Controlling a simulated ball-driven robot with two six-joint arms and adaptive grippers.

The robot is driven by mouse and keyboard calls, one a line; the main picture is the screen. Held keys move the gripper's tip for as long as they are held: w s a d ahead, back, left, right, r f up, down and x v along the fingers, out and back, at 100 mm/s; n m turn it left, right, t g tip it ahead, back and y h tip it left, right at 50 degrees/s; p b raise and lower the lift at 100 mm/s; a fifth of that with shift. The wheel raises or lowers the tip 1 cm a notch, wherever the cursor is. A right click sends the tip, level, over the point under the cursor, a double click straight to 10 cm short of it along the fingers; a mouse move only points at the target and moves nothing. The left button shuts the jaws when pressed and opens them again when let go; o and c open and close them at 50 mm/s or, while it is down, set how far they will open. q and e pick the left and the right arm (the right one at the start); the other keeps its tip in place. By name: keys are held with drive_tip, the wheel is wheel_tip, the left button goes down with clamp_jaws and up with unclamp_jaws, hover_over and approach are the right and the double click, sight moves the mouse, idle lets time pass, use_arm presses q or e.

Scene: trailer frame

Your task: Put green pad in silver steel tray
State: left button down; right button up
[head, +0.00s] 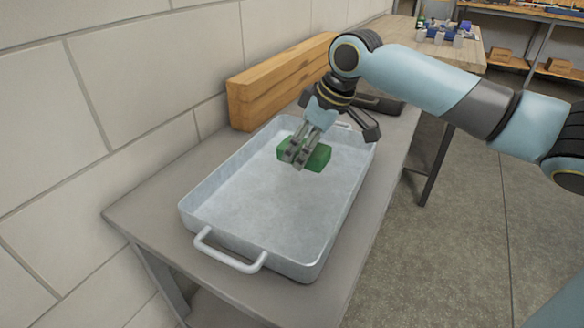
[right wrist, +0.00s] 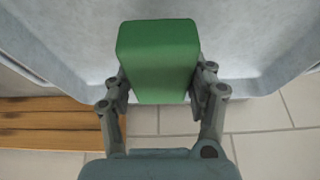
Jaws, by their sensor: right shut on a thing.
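The green pad (head: 316,157) is a small block in the head view, over the far part of the silver steel tray (head: 237,254). My right gripper (head: 297,160) is shut on it, with its fingers on either side. The right wrist view shows the green pad (right wrist: 158,60) between the two fingers of the right gripper (right wrist: 160,92), with the grey tray (right wrist: 62,38) behind it. I cannot tell whether the pad touches the tray floor. The tray is shallow, with a handle at its near end. My left gripper is not in view.
The tray stands on a grey table (head: 150,213) against a block wall. Wooden beams (head: 270,88) lie behind the tray along the wall. A dark object (head: 380,104) lies past the tray's far end. The near part of the tray is empty.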

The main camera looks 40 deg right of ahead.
sight(292, 163)
drive_tip(key=a+f, duration=0.1)
drive_tip(key=w+a, duration=0.1)
drive_tip(key=shift+a+f, duration=0.3)
drive_tip(key=shift+f, duration=0.05)
wheel_tip(292, 163, down, 4)
drive_tip(key=shift+r+b, duration=0.1)
drive_tip(key=shift+b, duration=0.25)
drive_tip(key=o, duration=1.2)
drive_tip(key=shift+c, duration=0.2)
drive_tip(key=p+v, duration=0.2)
drive_tip(key=v, duration=1)
